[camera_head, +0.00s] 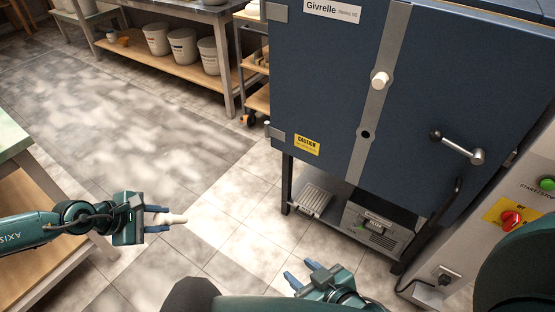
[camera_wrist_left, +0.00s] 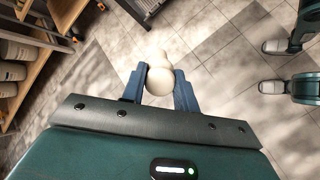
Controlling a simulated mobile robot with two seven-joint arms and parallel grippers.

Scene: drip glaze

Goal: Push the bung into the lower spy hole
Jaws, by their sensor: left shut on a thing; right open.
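The kiln (camera_head: 320,90) is a dark blue cabinet with a pale vertical strip (camera_head: 378,100) on its door. The lower spy hole (camera_head: 365,134) is a dark, open hole in that strip. A white bung (camera_head: 380,80) sits in the strip above it. My left gripper (camera_head: 158,218) is shut on another white bung (camera_head: 173,218), held out to the left of the kiln and well away from the hole. In the left wrist view this bung (camera_wrist_left: 158,78) is between the blue fingers. My right gripper (camera_head: 301,274) is open and empty, low in front of the kiln.
A door handle (camera_head: 460,148) sticks out right of the hole. A control box with a red knob (camera_head: 511,219) stands at the right. A green-topped table (camera_head: 10,137) is at the left edge. A shelf with buckets (camera_head: 183,48) stands behind. Floor between is clear.

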